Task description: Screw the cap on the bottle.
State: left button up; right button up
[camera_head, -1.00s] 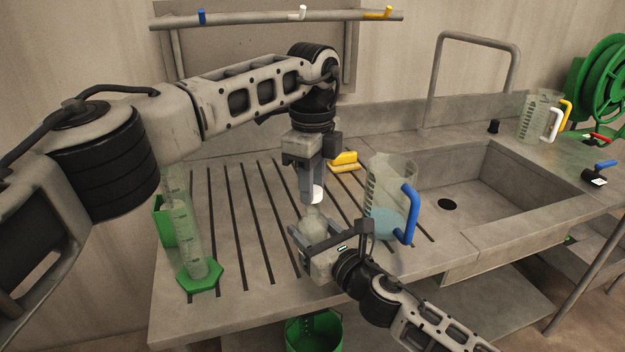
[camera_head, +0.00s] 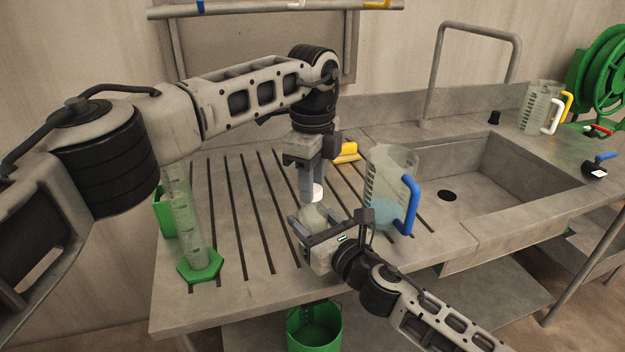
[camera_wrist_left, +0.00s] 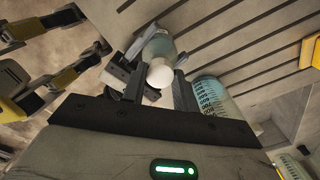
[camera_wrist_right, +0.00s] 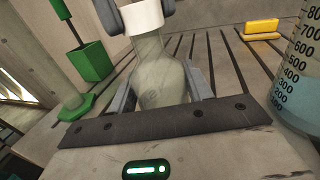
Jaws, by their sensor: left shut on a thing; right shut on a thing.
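The clear, pear-shaped bottle (camera_head: 313,217) stands upright over the ribbed drainboard. My right gripper (camera_head: 318,226) is shut on its body, with a finger on each side in the right wrist view (camera_wrist_right: 160,85). The white cap (camera_head: 318,191) is at the top of the bottle's neck. It also shows in the right wrist view (camera_wrist_right: 142,17), in line with the neck and seemingly touching it. My left gripper (camera_head: 312,190) points down from above and is shut on the cap. In the left wrist view the cap (camera_wrist_left: 160,73) sits between its fingertips. Whether the threads engage is hidden.
A measuring jug with a blue handle (camera_head: 409,205) and bluish liquid stands close right of the bottle. A yellow sponge (camera_head: 346,152) lies behind. A green-footed cylinder (camera_head: 200,266) stands left. The sink (camera_head: 490,185) is right. The drainboard's left middle is clear.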

pick_arm(q)
jog(key=shift+f, duration=0.55)
